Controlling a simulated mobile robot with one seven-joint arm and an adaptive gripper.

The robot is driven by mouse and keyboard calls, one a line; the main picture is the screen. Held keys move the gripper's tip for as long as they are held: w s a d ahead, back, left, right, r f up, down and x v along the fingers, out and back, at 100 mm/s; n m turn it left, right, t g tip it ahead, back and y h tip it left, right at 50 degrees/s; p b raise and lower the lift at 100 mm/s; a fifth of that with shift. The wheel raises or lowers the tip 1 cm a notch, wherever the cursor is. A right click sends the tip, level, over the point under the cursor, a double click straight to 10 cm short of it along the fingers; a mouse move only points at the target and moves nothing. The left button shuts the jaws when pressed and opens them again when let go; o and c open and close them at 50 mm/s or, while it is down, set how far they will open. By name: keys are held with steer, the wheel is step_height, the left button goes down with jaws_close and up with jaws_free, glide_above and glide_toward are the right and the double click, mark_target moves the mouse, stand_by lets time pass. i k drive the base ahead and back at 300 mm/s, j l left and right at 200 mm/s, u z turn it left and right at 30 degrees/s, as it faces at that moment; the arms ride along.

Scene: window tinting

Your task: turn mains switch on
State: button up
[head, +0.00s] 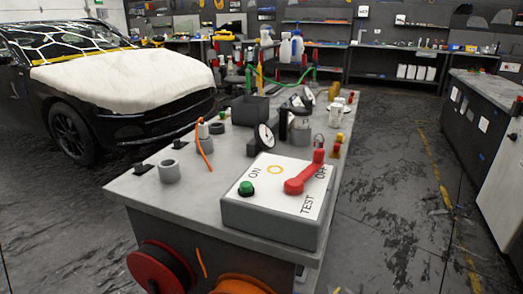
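The mains switch is a grey box (262,222) with a white sloping top plate (262,203) on the near end of the workbench. The plate is marked ON at its left, OFF at its upper right and TEST at its lower right. A red lever (304,178) runs across the plate toward OFF and partly covers that word. A red piece (319,156) with a metal loop above it shows at the lever's OFF end; I cannot tell if it is a padlock. A green button (246,188) and a yellow ring (275,170) are also on the plate. My gripper is not in view.
The grey workbench (140,187) holds a dial gauge (265,136), a grey ring (169,171) and an orange cable (203,152) behind the switch. Red and orange reels (160,270) hang at its front. A car (110,90) stands left. Open floor (390,190) lies right.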

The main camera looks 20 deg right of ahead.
mark_target(295, 186)
steer(key=i+l+u, duration=0.1)
steer(key=l+u, duration=1.1)
steer(key=l, duration=0.35)
steer(key=k+l+u, duration=0.1)
steer(key=l+u, duration=0.15)
steer(key=l, duration=0.3)
steer(key=k+l, duration=0.1)
steer(key=l, duration=0.35)
steer(key=k+l, duration=0.1)
steer(key=l, duration=0.35)
steer(key=k+l, duration=0.1)
steer(key=l, duration=0.35)
steer(key=k+l+u, duration=0.1)
steer(key=l, duration=0.4)
steer(key=k+l, duration=0.85)
steer(key=i+l+u, duration=0.05)
steer(key=l, duration=0.1)
